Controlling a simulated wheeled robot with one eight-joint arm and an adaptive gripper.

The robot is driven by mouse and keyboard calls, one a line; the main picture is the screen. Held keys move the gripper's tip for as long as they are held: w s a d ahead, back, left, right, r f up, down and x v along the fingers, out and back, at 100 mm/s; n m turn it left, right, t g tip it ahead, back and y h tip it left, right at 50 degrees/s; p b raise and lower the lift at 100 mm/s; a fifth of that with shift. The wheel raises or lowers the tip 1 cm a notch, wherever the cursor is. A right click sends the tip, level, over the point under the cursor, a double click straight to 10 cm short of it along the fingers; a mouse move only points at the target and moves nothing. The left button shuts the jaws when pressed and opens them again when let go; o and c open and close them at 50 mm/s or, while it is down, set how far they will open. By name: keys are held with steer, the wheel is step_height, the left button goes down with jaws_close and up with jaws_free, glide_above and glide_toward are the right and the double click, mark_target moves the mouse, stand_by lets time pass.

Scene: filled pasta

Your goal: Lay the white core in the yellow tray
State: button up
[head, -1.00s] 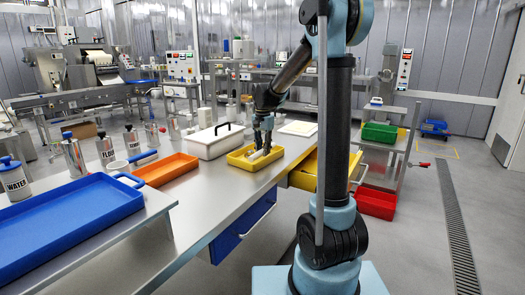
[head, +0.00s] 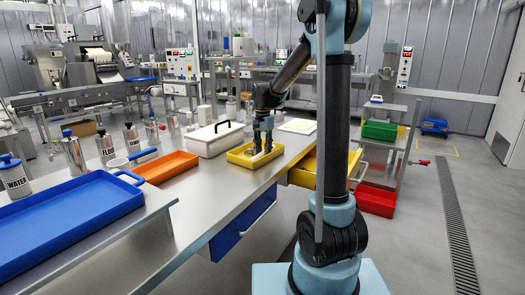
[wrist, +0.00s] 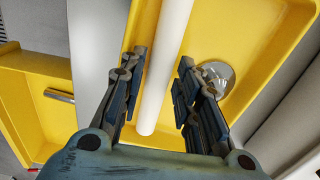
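The white core (wrist: 165,65) is a smooth white rod in the wrist view, lying lengthwise between my two fingers over the yellow tray (wrist: 232,18). It appears to rest in the tray, though contact with the floor is hard to judge. In the head view the yellow tray (head: 240,160) sits on the steel bench, and the core is hardly visible there. My gripper (wrist: 160,95) is open, pointing down into the tray, with a finger on each side of the core and narrow gaps between. It also shows in the head view (head: 263,150).
A shiny round metal piece (wrist: 217,78) lies in the tray beside the right finger. A yellow drawer (head: 303,173) stands open beside the tray.

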step_height(320, 180, up, 13)
steer(key=s+d+f+n, duration=0.1)
steer(key=s+d+n, duration=0.1)
steer(key=s+d, duration=0.65)
steer(key=s+d+f+n+t, duration=0.1)
steer(key=s+d+f+n, duration=0.1)
steer(key=s+f, duration=0.7)
steer(key=s+d+f+n+t, duration=0.1)
steer(key=s+d+f+n, duration=0.2)
steer(key=s+f, duration=0.7)
steer(key=s+d, duration=0.1)
steer(key=s, duration=0.6)
steer(key=shift+s+d, duration=0.15)
steer(key=shift+s, duration=0.25)
